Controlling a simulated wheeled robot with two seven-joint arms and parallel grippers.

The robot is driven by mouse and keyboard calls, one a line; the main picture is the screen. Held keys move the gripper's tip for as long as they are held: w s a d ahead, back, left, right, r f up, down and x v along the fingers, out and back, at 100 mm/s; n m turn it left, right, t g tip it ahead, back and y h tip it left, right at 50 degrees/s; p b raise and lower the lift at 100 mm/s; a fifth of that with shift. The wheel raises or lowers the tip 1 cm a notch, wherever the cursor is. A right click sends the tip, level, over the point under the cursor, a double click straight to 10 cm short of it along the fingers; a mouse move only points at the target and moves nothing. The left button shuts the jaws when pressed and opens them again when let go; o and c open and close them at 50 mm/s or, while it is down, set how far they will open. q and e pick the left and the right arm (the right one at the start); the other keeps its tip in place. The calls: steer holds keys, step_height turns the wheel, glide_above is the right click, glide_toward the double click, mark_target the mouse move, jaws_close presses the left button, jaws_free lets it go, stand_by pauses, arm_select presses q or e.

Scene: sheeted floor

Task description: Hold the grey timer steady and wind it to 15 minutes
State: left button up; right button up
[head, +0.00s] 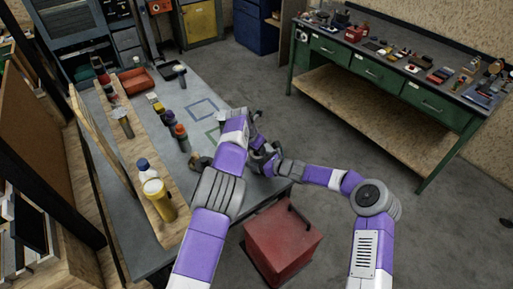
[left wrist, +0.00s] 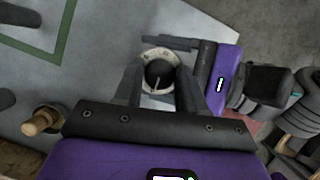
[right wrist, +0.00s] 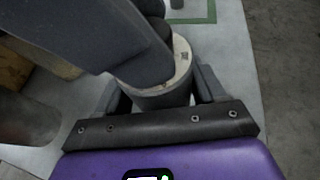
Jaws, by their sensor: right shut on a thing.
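The grey timer (left wrist: 157,62) shows in the left wrist view as a round pale dial with a dark knob (left wrist: 158,74) at its middle. In the right wrist view its body (right wrist: 165,97) stands upright between the fingers of my right gripper (right wrist: 160,92), which is shut on it from the side. My left gripper (left wrist: 160,82) is above the dial, its two fingers apart on either side of the knob. In the right wrist view a dark left finger covers part of the dial. In the head view the grippers hide most of the timer, near the bench's right edge.
The grey bench (head: 205,82) holds several bottles and jars, with a yellow bottle (head: 158,200) at the near left. A red cabinet (head: 282,240) stands on the floor below the bench's near end. A green workbench (head: 375,75) with many small items is at the back right.

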arm_select(q)
steer(key=c, duration=0.6)
steer(key=shift+w+a+m+g+h, duration=0.1)
steer(key=shift+m+g+h, duration=0.3)
steer(key=shift+m, duration=1)
steer(key=shift+m+g+h, duration=0.3)
steer(key=shift+m+g, duration=0.1)
steer(key=shift+m, duration=1)
steer(key=o, duration=1)
steer(key=shift+o, duration=0.2)
steer(key=shift+r, duration=0.1)
